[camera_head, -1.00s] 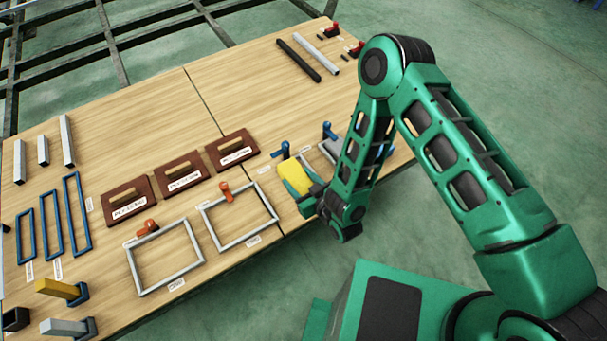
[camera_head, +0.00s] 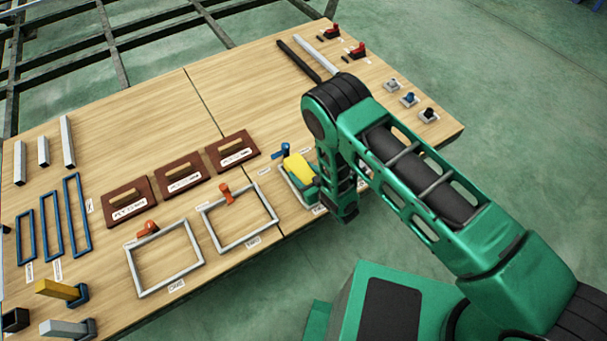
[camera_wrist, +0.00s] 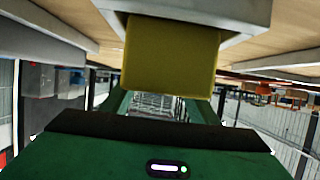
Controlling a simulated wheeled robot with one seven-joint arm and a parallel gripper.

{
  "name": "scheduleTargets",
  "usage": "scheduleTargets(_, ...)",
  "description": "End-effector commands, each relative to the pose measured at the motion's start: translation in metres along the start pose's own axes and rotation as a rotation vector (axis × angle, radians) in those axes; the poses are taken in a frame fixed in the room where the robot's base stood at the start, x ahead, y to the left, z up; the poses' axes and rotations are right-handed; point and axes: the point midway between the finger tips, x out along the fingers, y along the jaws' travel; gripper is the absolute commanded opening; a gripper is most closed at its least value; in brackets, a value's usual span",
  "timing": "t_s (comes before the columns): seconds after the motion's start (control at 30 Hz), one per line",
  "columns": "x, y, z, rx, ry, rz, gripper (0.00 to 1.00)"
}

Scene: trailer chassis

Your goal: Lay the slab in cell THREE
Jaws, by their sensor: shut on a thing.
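My gripper (camera_head: 307,180) is shut on a yellow block (camera_head: 299,167), which I take to be the slab. The block also shows in the wrist view (camera_wrist: 170,57), in front of a grey rim or plate (camera_wrist: 235,12). In the head view it is over a pale grey frame (camera_head: 292,192) at the right of the row, likely cell THREE; its label is not readable. My arm hides the right part of this frame. I cannot tell whether the block touches the table. Cells ONE (camera_head: 143,275) and TWO (camera_head: 221,239) are empty grey frames to the left.
A blue clamp (camera_head: 283,151) stands behind the right frame, and orange clamps (camera_head: 148,229) stand at the other two. Brown boards with handles (camera_head: 184,176) lie behind. Blue frames (camera_head: 53,229) and grey bars are at the left. Dark and pale bars (camera_head: 299,61) lie at the back.

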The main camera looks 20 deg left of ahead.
Motion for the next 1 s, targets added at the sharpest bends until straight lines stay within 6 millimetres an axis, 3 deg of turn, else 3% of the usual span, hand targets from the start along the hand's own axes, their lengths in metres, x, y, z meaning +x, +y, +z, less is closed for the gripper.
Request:
scheduleTargets(0.1,0.005,0.0,0.012,-0.001,0.001,0.001,0.31)
scheduleTargets(0.43,0.006,0.001,0.014,-0.001,0.001,0.001,0.31)
scheduleTargets(0.47,0.006,0.001,0.015,-0.001,0.0,0.001,0.57)
scheduleTargets(0.53,0.006,0.001,0.014,-0.001,0.0,0.001,0.73)
scheduleTargets(0.87,0.005,0.001,0.013,-0.001,0.001,0.001,0.73)
scheduleTargets(1.0,-0.006,0.001,0.013,0.0,-0.002,0.002,0.73)
